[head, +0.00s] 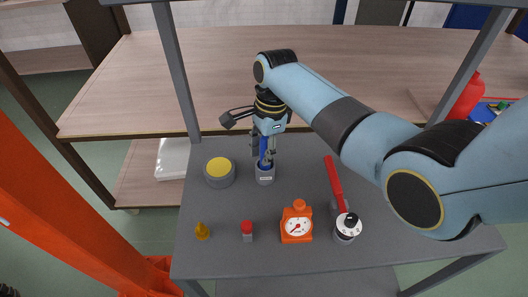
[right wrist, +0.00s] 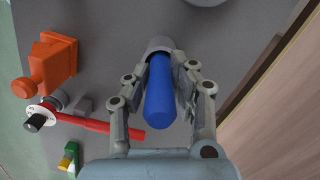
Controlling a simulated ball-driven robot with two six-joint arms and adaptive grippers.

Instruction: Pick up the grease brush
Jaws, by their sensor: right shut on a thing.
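The grease brush shows as a blue handle (head: 264,148) standing upright in a small grey cup (head: 265,178) on the dark grey cart top. My right gripper (head: 264,137) is over the cup with its fingers around the handle. In the right wrist view the blue handle (right wrist: 160,95) lies between the two fingers of my right gripper (right wrist: 160,100), which is shut on it. The handle's far end goes into the grey cup (right wrist: 157,44). The bristles are hidden in the cup. My left gripper is not in view.
A yellow-topped grey tin (head: 219,171) stands left of the cup. In front are an orange gauge (head: 297,222), a red-capped item (head: 247,231) and a small yellow piece (head: 202,231). A red-handled tool (head: 335,182) lies to the right. A wooden shelf (head: 150,90) is behind.

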